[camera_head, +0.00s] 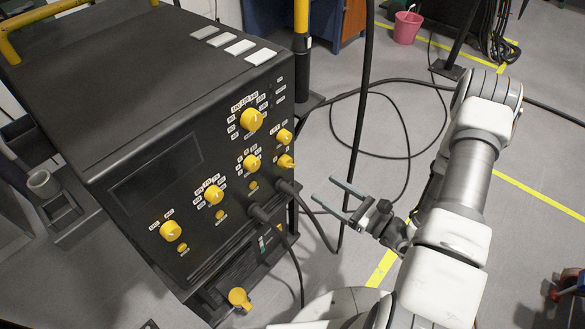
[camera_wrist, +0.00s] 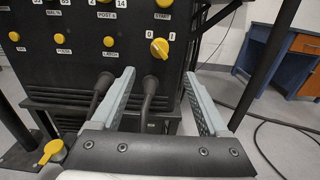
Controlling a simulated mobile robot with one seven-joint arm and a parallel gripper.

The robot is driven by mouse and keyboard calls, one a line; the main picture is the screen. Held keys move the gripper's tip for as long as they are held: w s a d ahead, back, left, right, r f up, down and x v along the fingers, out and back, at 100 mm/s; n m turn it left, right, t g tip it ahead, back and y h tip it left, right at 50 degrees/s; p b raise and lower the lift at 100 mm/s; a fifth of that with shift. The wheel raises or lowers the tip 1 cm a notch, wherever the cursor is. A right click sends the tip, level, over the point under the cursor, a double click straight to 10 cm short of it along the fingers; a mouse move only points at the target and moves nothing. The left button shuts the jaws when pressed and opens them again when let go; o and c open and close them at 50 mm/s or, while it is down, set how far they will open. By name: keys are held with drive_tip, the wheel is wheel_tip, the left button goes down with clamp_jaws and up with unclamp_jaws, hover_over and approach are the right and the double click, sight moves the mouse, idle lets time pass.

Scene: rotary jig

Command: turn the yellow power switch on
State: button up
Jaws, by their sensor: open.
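The yellow power switch (camera_head: 286,162) is the low right knob on the front of the black machine (camera_head: 150,110). In the wrist view the switch (camera_wrist: 159,48) sits below the labels 0 and I. Its handle is slanted and seems to point up left, towards 0, but it is small. My gripper (camera_head: 323,189) is open and empty, in front of and apart from the panel, right of the switch in the head view. In the wrist view the fingers of my gripper (camera_wrist: 158,76) point at the panel, with the switch just above the gap between their tips.
Several other yellow knobs surround the switch; the START knob (camera_wrist: 163,4) is just above it. Black cables (camera_wrist: 149,88) plug in below the switch. A dark post (camera_head: 360,120) and looped floor cables stand to the right. A pink bucket (camera_head: 406,27) is far back.

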sight(292, 167)
drive_tip(key=b+x, duration=0.2)
drive_tip(key=x, duration=1)
drive_tip(key=shift+w+a, duration=0.1)
drive_tip(key=shift+a, duration=0.1)
clamp_jaws()
